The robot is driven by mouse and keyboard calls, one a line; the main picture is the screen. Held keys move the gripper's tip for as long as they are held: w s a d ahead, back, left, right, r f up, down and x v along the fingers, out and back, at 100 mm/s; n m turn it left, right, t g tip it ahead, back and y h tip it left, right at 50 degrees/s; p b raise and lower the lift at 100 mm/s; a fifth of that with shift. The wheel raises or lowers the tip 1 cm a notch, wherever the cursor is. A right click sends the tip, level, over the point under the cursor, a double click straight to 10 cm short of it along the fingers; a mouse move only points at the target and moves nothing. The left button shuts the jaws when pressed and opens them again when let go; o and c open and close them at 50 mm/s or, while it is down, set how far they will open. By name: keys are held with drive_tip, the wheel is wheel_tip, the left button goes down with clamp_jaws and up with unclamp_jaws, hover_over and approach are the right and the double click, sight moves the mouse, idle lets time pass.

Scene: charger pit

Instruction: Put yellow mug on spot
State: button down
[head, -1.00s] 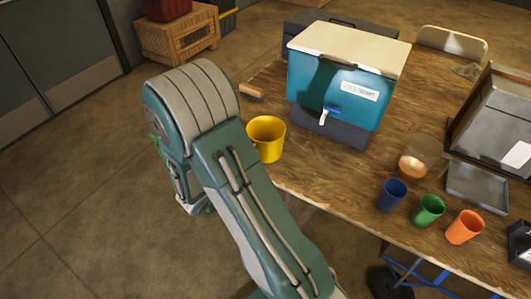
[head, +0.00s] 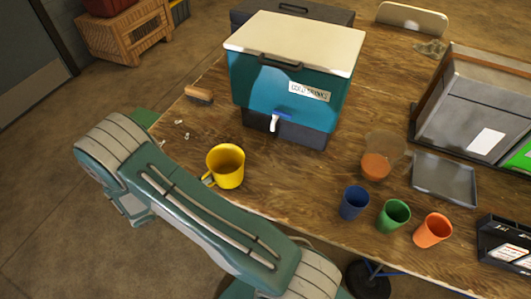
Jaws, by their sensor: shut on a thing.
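The yellow mug (head: 226,167) is upright near the front left edge of the wooden table, in front of and left of the cooler. Its handle faces left, towards my arm. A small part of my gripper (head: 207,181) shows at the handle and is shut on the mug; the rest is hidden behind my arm. I cannot tell whether the mug's base touches the table. I cannot make out a marked spot.
The teal cooler (head: 292,85) with a white tap stands behind. A brush (head: 199,95) lies at left. Blue (head: 354,203), green (head: 393,216) and orange (head: 432,230) cups stand at right, near a metal tray (head: 444,180). Bare table lies between mug and blue cup.

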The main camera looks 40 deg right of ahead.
sight(242, 159)
drive_tip(key=d, duration=0.4)
drive_tip(key=s+d, duration=0.1)
drive_tip(key=d, duration=0.4)
drive_tip(key=s+d, duration=0.1)
drive_tip(key=d, duration=0.3)
drive_tip(key=shift+d, duration=0.15)
drive_tip(key=shift+s+d, duration=0.15)
drive_tip(key=shift+d, duration=0.1)
drive_tip(key=shift+s+d+r, duration=0.1)
drive_tip(key=shift+s+d, duration=0.05)
drive_tip(key=shift+d, duration=0.45)
drive_tip(key=shift+s+d, duration=0.15)
drive_tip(key=shift+d, duration=0.45)
drive_tip(key=shift+f, duration=0.7)
drive_tip(key=shift+d+f, duration=0.15)
drive_tip(key=shift+d, duration=0.25)
drive_tip(key=c, duration=0.8)
unclamp_jaws()
drive_tip(key=shift+w+a, duration=0.1)
drive_tip(key=shift+a, duration=0.1)
drive_tip(key=shift+o, duration=0.2)
drive_tip(key=shift+a, duration=0.15)
